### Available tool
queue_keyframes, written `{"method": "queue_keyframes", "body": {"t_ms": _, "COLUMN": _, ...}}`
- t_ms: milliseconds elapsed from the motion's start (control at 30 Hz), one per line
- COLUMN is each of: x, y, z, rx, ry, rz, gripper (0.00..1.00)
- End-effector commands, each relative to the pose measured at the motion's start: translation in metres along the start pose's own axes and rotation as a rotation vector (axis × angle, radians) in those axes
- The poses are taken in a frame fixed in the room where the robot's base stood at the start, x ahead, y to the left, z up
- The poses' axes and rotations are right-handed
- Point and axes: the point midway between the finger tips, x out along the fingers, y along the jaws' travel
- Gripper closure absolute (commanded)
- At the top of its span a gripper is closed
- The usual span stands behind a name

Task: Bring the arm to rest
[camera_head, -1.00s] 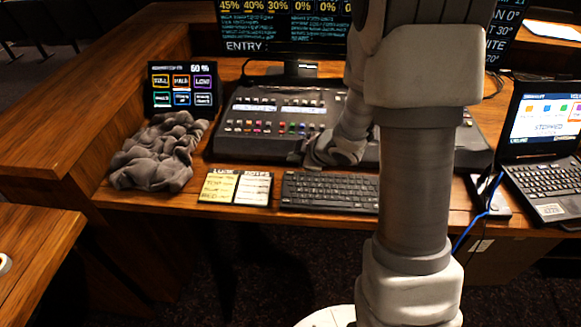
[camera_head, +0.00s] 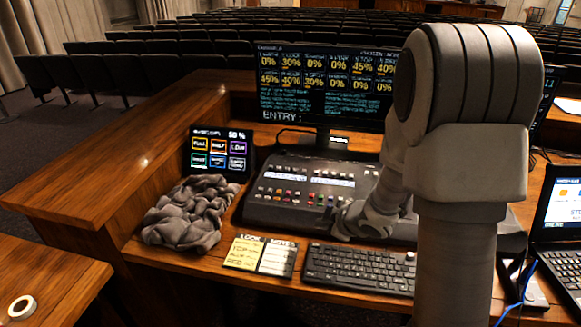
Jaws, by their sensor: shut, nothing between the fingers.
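My grey arm (camera_head: 470,130) rises through the right half of the head camera view, close to the camera. A further part of it (camera_head: 365,215) shows behind, in front of the mixing desk (camera_head: 285,190) and above the keyboard. The mixing desk is a dark sloped console with coloured buttons, partly hidden behind my arm.
A black keyboard (camera_head: 350,268), yellow and white note cards (camera_head: 260,254) and a crumpled grey cloth (camera_head: 188,213) lie on the wooden table. A small screen (camera_head: 218,152), a large monitor (camera_head: 322,85) and a laptop (camera_head: 562,215) stand there. A tape roll (camera_head: 22,306) lies lower left.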

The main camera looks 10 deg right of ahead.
Motion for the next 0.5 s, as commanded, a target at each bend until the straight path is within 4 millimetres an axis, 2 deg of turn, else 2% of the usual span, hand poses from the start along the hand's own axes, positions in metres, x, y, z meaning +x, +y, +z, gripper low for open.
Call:
{"method": "queue_keyframes", "body": {"t_ms": 167, "x": -0.017, "y": 0.017, "z": -0.004, "rx": 0.032, "ry": -0.042, "rz": 0.047, "gripper": 1.00}}
{"method": "queue_keyframes", "body": {"t_ms": 333, "x": -0.067, "y": 0.051, "z": -0.012, "rx": 0.151, "ry": -0.155, "rz": 0.161, "gripper": 1.00}}
{"method": "queue_keyframes", "body": {"t_ms": 500, "x": -0.129, "y": 0.066, "z": -0.019, "rx": 0.331, "ry": -0.259, "rz": 0.258, "gripper": 1.00}}
